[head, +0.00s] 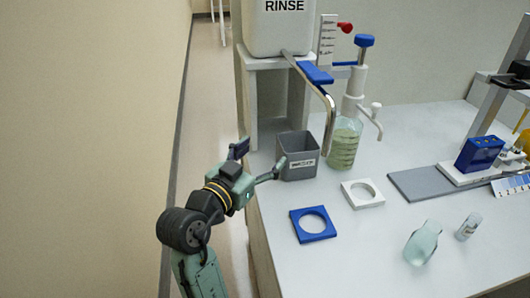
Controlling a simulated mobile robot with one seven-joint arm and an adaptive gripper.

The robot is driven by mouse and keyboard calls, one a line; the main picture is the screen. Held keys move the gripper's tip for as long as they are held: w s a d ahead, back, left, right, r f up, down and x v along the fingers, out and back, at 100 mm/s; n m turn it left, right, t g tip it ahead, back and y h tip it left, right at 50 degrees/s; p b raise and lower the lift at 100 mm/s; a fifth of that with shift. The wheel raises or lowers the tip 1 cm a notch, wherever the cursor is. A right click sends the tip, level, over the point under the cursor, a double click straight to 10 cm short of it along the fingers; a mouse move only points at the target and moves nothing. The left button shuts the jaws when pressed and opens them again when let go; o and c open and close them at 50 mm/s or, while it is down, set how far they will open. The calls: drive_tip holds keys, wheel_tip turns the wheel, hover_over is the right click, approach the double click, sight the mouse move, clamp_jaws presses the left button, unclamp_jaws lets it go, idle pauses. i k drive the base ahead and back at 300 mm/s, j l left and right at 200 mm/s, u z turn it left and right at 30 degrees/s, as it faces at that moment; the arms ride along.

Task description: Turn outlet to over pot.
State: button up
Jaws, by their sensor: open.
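The outlet (328,105) is a bent metal tube. It runs from under the white RINSE tank (284,24) toward the front right, then turns down. Its lower end is to the right of the grey pot (297,145), between the pot and a glass bottle of greenish liquid (343,147), not over the pot. A blue lever (314,73) sits on or beside the tube near the tank. The pot is square, open-topped and labelled. My gripper (259,158) is open with nothing between its fingers, at the left of the pot; whether a finger touches the pot cannot be told.
The bottle carries a white pump with a blue knob (364,41) and a side spout. A blue ring plate (312,225), a white ring plate (349,200), a small flask (421,244) and a vial (468,227) are on the bench (370,262). A wall stands left of the aisle.

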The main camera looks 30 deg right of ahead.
sight(376, 108)
drive_tip(key=k+l, duration=0.1)
drive_tip(key=k, duration=0.4)
drive_tip(key=k+l, duration=0.1)
drive_tip(key=k, duration=0.4)
